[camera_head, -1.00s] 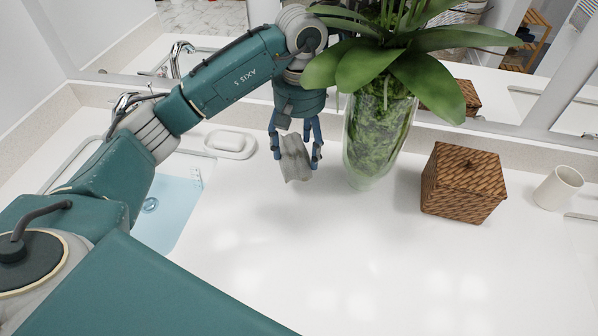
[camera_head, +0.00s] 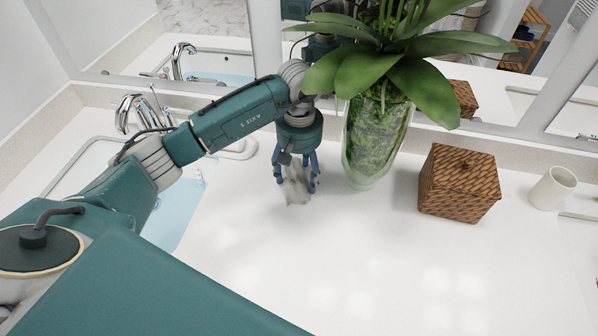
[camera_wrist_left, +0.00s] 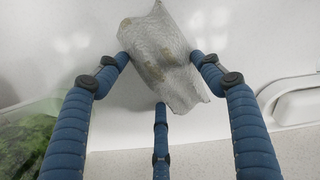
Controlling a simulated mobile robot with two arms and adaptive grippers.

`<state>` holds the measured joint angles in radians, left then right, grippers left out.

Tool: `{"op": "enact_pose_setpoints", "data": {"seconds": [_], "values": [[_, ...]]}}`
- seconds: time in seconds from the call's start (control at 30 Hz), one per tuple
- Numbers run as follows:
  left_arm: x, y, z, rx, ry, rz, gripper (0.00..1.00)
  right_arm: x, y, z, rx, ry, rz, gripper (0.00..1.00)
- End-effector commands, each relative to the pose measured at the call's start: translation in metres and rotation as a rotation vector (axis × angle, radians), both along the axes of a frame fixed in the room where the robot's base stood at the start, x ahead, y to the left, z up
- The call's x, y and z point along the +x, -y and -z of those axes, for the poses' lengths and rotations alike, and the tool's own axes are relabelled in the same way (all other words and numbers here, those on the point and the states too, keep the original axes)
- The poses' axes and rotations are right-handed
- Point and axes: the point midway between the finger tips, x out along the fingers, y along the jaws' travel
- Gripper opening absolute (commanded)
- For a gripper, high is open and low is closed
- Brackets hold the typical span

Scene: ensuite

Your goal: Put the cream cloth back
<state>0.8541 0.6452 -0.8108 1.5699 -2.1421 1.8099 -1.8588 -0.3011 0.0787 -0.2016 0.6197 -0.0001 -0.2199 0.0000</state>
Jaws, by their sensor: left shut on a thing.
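The cream cloth (camera_head: 296,188) looks greyish with brown stains in the left wrist view (camera_wrist_left: 160,55). My left gripper (camera_head: 297,178) is shut on it, with the blue fingers around the cloth. The cloth hangs below the fingertips, close to the white counter; I cannot tell whether its lower edge touches. The gripper is just left of the glass vase. My right gripper is not in view.
The glass vase (camera_head: 375,140) with a leafy plant stands close right of the gripper. A wicker box (camera_head: 459,184) and a white cup (camera_head: 553,188) stand further right. A sink (camera_head: 178,215) lies left, under my arm. The front counter (camera_head: 340,265) is clear.

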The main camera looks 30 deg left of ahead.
Motion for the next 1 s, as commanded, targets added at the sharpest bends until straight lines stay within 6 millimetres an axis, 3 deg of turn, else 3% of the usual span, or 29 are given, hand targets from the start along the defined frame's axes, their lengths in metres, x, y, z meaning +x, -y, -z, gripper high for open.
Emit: {"op": "enact_pose_setpoints", "data": {"seconds": [0.03, 0.07, 0.13, 0.57, 1.0], "values": [[0.0, 0.0, 0.003, 0.001, 0.001, 0.0, 0.46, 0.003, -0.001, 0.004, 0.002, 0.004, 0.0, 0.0], [0.0, 0.0, 0.001, 0.001, 0.001, 0.0, 0.73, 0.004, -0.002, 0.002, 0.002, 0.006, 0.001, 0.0], [0.0, 0.0, 0.001, 0.0, 0.0, 0.0, 0.86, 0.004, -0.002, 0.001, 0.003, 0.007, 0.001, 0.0], [0.001, 0.0, -0.006, 0.0, 0.004, 0.0, 0.86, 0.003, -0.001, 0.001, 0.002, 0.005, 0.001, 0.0], [0.002, 0.0, -0.095, 0.001, 0.005, 0.0, 0.86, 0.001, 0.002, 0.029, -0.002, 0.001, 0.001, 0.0]]}}
